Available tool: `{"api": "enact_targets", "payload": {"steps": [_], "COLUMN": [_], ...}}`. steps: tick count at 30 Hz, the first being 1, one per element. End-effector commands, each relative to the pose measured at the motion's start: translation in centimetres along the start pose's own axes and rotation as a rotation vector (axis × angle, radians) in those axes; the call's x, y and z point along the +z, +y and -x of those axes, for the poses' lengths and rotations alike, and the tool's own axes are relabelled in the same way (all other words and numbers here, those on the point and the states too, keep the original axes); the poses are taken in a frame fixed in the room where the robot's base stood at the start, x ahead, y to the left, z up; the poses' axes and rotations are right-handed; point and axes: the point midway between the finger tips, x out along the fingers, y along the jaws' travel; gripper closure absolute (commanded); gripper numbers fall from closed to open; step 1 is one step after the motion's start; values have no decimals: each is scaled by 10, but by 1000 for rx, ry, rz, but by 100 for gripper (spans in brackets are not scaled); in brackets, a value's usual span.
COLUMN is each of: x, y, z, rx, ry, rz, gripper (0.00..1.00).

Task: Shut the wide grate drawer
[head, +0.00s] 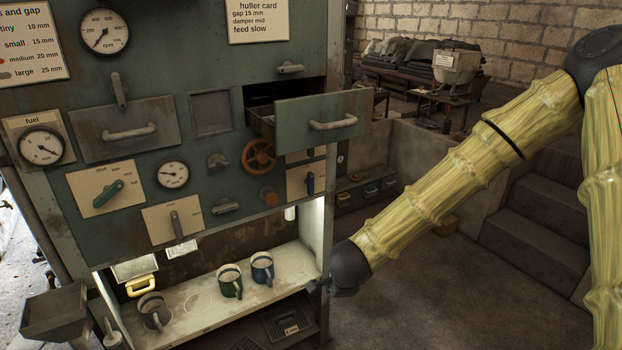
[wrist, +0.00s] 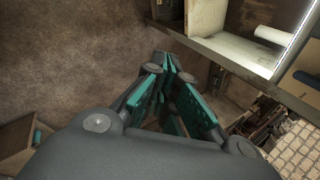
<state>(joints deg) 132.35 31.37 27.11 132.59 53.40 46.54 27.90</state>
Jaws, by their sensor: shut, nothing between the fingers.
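A green-grey drawer (head: 322,122) with a grey bar handle is pulled out at the upper right of the machine panel in the head view. A similar drawer front (head: 125,130) at the left sits close to the panel. Neither carries a readable grate label, so I cannot tell which is the wide grate drawer. My gripper (head: 343,291) is beside the shelf's right end, low and apart from the open drawer. In the wrist view its teal-padded fingers (wrist: 166,68) are shut and empty.
An orange handwheel (head: 259,155) is left of the open drawer. Stone steps (head: 530,205) stand at right. The floor in front is clear.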

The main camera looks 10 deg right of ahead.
Motion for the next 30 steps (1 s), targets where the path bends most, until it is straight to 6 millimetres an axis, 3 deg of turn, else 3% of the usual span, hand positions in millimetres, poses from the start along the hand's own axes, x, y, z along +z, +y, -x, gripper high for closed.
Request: {"api": "enact_targets", "payload": {"steps": [1, 3, 9, 13, 18, 21, 24, 30], "x": [3, 6, 12, 13, 11, 10, 9, 13], "y": [-28, -58, -134, -169, -193, -200, -203, -206], "z": [20, 48, 144, 211, 283, 310, 324, 316], "rx": [-25, -43, -63, -46, -6, 15, 27, 34], "ry": [-15, -36, -140, -230, -331, -369, -390, -391], "rz": [-105, -246, -636, -857, -1057, -1122, -1155, -1166], "gripper": [100, 100, 100, 100, 100, 100, 100, 100]}}
